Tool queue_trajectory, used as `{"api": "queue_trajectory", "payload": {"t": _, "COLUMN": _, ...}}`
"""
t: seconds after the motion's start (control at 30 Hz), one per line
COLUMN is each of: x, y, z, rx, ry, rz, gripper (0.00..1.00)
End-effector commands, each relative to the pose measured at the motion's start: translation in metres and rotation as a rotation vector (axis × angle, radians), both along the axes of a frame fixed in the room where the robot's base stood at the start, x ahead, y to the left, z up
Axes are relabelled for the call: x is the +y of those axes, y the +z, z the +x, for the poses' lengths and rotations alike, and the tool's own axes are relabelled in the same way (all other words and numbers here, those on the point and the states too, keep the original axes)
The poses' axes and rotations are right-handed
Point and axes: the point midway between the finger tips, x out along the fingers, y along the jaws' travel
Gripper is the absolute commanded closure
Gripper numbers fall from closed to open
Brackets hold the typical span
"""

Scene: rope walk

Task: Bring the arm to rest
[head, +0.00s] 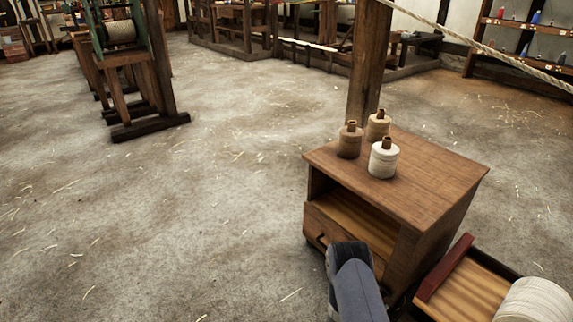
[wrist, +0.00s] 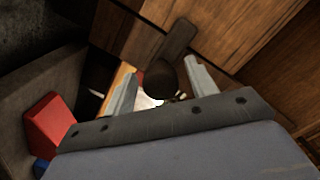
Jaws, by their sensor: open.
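My gripper (wrist: 160,68) is open in the wrist view, its two pale fingers apart. A dark rounded thing (wrist: 161,76) shows between the fingers with something white below it; I cannot tell whether the fingers touch it. In the head view my blue-grey arm (head: 358,288) reaches in front of the wooden cabinet (head: 440,175), and the gripper's fingers are hidden there. The cabinet has an open shelf and a drawer front with a dark handle (head: 322,240).
A wooden tray with a red edge (head: 444,268) and a large white reel (head: 533,302) are at the lower right. A red block (wrist: 48,122) shows left in the wrist view. A wooden post (head: 369,60) rises behind the cabinet.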

Motion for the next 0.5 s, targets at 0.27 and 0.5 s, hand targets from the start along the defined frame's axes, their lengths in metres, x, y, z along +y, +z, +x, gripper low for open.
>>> {"api": "queue_trajectory", "payload": {"t": 0.27, "x": 0.0015, "y": 0.0013, "z": 0.0002, "rx": 0.171, "ry": 0.002, "rz": -0.134, "gripper": 0.46}}
{"api": "queue_trajectory", "payload": {"t": 0.5, "x": 0.0015, "y": 0.0013, "z": 0.0003, "rx": 0.318, "ry": 0.000, "rz": -0.249, "gripper": 0.46}}
